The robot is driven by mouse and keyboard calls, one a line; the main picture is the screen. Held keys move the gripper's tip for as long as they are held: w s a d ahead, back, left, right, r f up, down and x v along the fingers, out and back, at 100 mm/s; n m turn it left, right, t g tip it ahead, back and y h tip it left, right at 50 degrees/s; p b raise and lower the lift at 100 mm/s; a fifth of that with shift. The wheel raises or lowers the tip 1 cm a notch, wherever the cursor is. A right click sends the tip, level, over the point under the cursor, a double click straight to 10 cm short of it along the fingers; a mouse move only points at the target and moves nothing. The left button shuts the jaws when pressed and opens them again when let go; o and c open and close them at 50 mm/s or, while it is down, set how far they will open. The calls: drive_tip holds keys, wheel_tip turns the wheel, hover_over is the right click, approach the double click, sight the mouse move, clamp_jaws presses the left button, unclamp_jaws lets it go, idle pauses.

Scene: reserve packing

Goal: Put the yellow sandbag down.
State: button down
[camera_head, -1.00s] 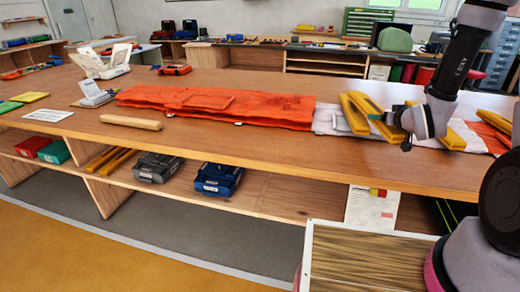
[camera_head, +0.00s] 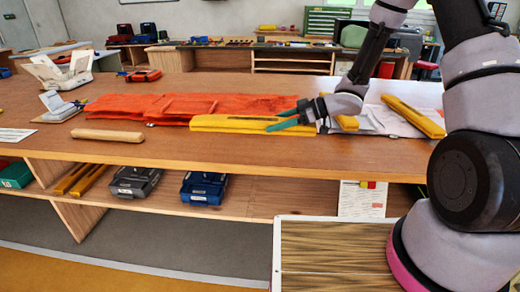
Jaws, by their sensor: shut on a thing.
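The long yellow sandbag (camera_head: 235,123) is level, across the front edge of an orange fabric piece (camera_head: 130,104) on the wooden bench (camera_head: 230,160). My gripper (camera_head: 288,120), with green fingertips, is shut on its right end. I cannot tell whether the sandbag touches the fabric or is held just above it. Another yellow bag (camera_head: 347,122) lies just right of my gripper, partly hidden by it. A third yellow bag (camera_head: 410,115) lies slanted further right on the pale part of the fabric.
A wooden bar (camera_head: 107,135) lies left of the sandbag near the bench's front. White stands (camera_head: 58,104) are at the left. A grey box (camera_head: 135,181) and a blue box (camera_head: 203,187) sit on the lower shelf. The bench front below the sandbag is clear.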

sight(275, 156)
wheel_tip(275, 156, down, 8)
drive_tip(key=shift+r, duration=0.1)
idle(0.4)
drive_tip(key=shift+f, duration=0.45)
drive_tip(key=shift+s+f, duration=0.1)
unclamp_jaws()
drive_tip(key=shift+s+f, duration=0.1)
drive_tip(key=shift+f, duration=0.05)
